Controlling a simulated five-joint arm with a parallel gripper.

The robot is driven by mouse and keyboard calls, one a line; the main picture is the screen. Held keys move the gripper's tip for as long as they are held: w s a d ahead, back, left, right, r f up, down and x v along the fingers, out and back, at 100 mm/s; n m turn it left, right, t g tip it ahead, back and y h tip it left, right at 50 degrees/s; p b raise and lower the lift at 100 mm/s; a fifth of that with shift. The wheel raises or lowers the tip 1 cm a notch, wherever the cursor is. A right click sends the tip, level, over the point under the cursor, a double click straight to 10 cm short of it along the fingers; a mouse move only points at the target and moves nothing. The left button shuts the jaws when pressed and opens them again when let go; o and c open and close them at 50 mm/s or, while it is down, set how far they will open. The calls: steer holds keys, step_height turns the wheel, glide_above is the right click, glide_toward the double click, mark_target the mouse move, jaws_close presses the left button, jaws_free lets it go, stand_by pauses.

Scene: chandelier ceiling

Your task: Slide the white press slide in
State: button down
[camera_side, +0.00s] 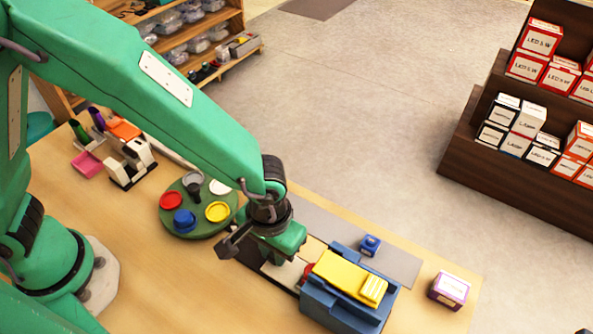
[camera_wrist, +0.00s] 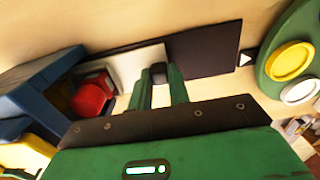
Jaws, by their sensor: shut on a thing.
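The white press slide (camera_wrist: 128,66) lies on a dark track (camera_wrist: 207,54) leading to the blue press (camera_wrist: 38,88). A dark knob (camera_wrist: 158,71) stands on the slide. My gripper (camera_wrist: 160,78) is shut on this knob, with a green finger on either side. A red round piece (camera_wrist: 92,98) sits at the slide's press end, at the mouth of the press. In the side view the blue press (camera_side: 340,312) has a yellow top (camera_side: 345,274), and my gripper (camera_side: 283,243) hides much of the slide (camera_side: 287,274).
A green round tray (camera_side: 183,222) with coloured discs stands left of my gripper. A purple and white box (camera_side: 449,289) stands at the right. A white arrow (camera_wrist: 246,59) marks the track's far end.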

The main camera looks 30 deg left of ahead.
steer(key=shift+d, duration=0.6)
steer(key=c, duration=1.3)
jaws_free()
steer(key=shift+r, duration=0.2)
steer(key=shift+r, duration=3.75)
